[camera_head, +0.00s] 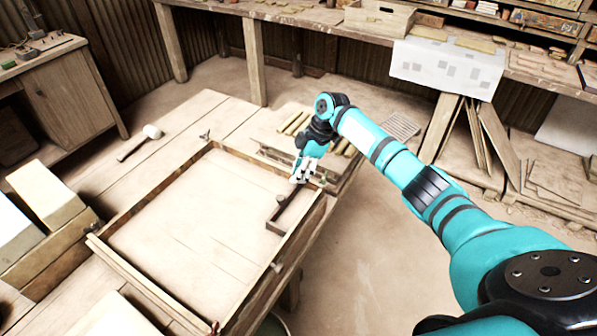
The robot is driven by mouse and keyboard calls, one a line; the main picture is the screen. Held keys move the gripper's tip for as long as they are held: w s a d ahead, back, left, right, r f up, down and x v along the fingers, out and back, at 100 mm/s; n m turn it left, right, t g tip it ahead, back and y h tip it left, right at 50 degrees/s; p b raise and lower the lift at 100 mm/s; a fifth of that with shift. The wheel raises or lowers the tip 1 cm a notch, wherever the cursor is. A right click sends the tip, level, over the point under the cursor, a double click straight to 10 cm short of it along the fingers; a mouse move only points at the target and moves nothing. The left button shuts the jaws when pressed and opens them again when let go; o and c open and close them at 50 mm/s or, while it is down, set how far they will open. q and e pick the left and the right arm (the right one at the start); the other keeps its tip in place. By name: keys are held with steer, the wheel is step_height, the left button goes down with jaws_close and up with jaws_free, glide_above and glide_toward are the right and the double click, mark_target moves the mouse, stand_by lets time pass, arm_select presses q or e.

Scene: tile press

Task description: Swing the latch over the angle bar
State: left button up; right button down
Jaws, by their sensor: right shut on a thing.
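My right gripper (301,172) points down at the far right corner of the wooden frame (150,194). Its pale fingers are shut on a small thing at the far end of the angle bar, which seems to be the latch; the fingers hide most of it. The dark angle bar (288,211) lies inside the frame along its right side. Its near end is clear of the gripper. I cannot tell whether the latch lies over the bar. My left gripper is not in view.
A mallet (139,142) lies on the table left of the frame. Pale blocks (46,194) stand at the left. A rack of tile strips (290,124) sits just behind the gripper. A long workbench (330,22) runs along the back. The frame's middle is clear.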

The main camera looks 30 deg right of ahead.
steer(key=c, duration=1.2)
jaws_free()
steer(key=shift+d, duration=0.1)
steer(key=shift+d+r, duration=0.15)
steer(key=shift+r, duration=0.35)
steer(key=v, duration=1.1)
steer(key=shift+s+d, duration=0.1)
steer(key=shift+f, duration=0.15)
